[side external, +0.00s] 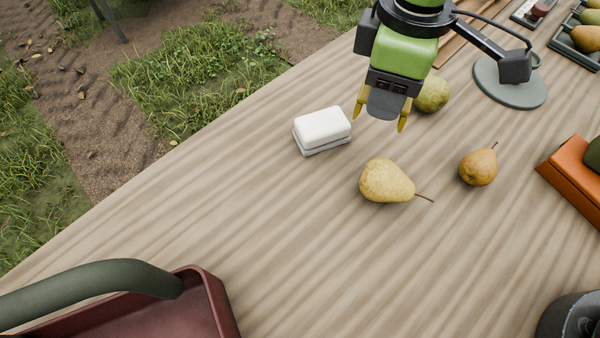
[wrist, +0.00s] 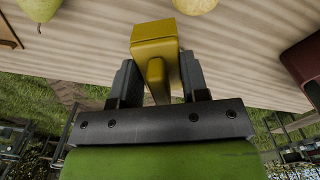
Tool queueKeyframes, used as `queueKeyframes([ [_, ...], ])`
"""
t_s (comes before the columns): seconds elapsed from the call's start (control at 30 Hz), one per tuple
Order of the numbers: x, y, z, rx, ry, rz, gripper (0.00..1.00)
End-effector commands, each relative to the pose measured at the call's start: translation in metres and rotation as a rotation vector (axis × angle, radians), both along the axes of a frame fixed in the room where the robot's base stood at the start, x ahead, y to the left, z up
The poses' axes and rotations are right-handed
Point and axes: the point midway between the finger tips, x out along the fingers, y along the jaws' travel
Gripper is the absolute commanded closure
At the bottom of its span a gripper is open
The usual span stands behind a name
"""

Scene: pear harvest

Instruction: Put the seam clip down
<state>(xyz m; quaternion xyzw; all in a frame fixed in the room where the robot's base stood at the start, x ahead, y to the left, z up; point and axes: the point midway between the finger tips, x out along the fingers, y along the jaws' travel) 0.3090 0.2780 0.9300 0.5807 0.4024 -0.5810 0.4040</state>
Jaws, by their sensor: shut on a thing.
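The yellow seam clip (side external: 404,114) is held in my gripper (side external: 384,108). In the side view its two yellow ends stick out and point down on either side of the dark near finger, which hides its middle. In the wrist view the clip (wrist: 154,46) lies between the two dark fingers of my gripper (wrist: 156,80), which are shut on it. My gripper points down over the wooden table (side external: 250,210), and the clip looks to be above the surface. The exact gap beneath it cannot be told.
A white block on a grey base (side external: 322,130) sits left of my gripper. A yellow pear (side external: 386,181), a brown pear (side external: 479,167) and a green pear (side external: 432,94) lie nearby. A dark red crate (side external: 215,300) is front left, an orange box (side external: 572,175) right. The table's left-middle is clear.

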Motion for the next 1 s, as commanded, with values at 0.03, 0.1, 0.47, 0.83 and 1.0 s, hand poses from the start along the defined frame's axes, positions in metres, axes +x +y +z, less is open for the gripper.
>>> queueKeyframes([
  [0.03,-0.019,0.025,0.000,0.001,-0.001,0.070,0.81],
  [0.1,-0.042,0.051,0.000,0.002,0.000,0.148,0.81],
  [0.47,-0.116,0.110,-0.003,0.001,0.001,0.353,0.81],
  [0.83,-0.119,0.111,-0.060,0.001,0.002,0.357,0.81],
  [1.0,-0.119,0.111,-0.084,0.000,0.003,0.358,0.81],
])
